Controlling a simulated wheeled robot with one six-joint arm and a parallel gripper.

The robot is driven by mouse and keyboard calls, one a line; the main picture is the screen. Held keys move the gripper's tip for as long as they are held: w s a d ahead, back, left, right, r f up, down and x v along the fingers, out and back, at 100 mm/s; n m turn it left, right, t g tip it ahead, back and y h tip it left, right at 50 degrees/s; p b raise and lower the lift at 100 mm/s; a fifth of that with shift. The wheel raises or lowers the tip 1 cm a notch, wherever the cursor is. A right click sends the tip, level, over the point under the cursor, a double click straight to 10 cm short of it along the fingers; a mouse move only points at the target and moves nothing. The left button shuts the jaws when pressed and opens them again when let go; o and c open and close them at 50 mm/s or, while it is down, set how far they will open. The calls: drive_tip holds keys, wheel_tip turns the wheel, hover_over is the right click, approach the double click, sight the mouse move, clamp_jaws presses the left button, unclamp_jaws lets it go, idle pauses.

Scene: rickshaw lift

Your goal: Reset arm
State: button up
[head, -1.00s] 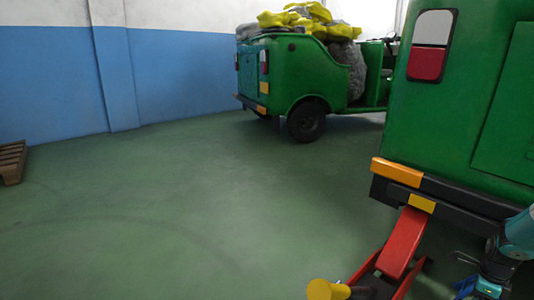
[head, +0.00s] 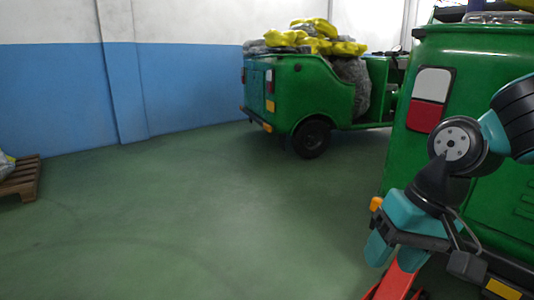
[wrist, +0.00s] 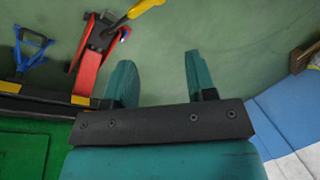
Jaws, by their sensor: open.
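My gripper (head: 378,256) is at the lower right of the head view, in front of the near green rickshaw (head: 398,165). In the wrist view my gripper (wrist: 158,80) has its two teal fingers spread apart, with nothing between them. A red floor jack (wrist: 92,62) with a yellow handle is at the upper left of the wrist view, its front end at the rickshaw's bumper (wrist: 50,100). In the head view only a little of the jack (head: 395,283) shows below my gripper.
A second green rickshaw (head: 305,95) loaded with grey and yellow sacks stands at the back. A wooden pallet (head: 22,180) is at the left edge. The green floor (head: 190,220) between is clear.

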drive_tip(key=s+a+r+n+p, duration=0.35)
drive_tip(key=s+r+n, duration=0.25)
drive_tip(key=s, duration=0.5)
wheel_tip(320, 180, up, 37)
drive_tip(key=p, duration=3.7)
drive_tip(key=shift+a+g+y, duration=0.15)
drive_tip(key=shift+g+y, duration=0.15)
